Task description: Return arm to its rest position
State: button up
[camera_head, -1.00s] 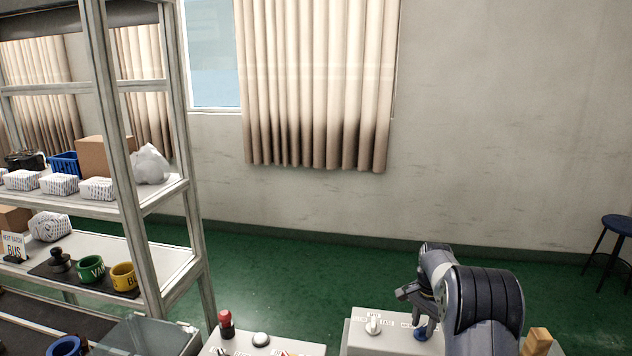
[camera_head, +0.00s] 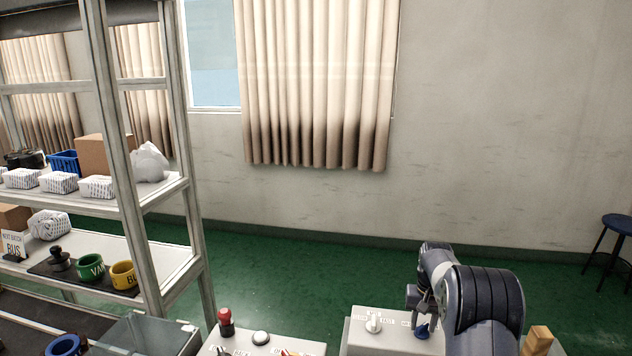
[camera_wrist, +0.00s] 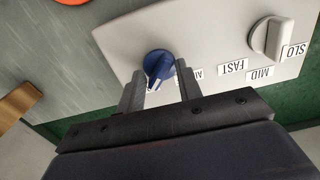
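My gripper (camera_head: 424,308) is over the right-hand control box at the lower right of the head view. In the wrist view my gripper (camera_wrist: 160,78) has its two fingers apart, with nothing held between them. A blue knob (camera_wrist: 158,66) with a white pointer mark shows just past the fingertips, in line with the gap; I cannot tell how near it is. In the head view the blue knob (camera_head: 423,331) sits on the box below the gripper. My arm hides the right part of this box.
The control box (camera_head: 358,343) also carries a white knob (camera_head: 373,323), labelled FAST, MID and SLO in the wrist view. Left of it is a panel with a red-topped control (camera_head: 226,321). A shelf rack (camera_head: 150,200) stands at left. A wooden block (camera_head: 538,340) is right of my arm.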

jog(key=shift+n, duration=0.7)
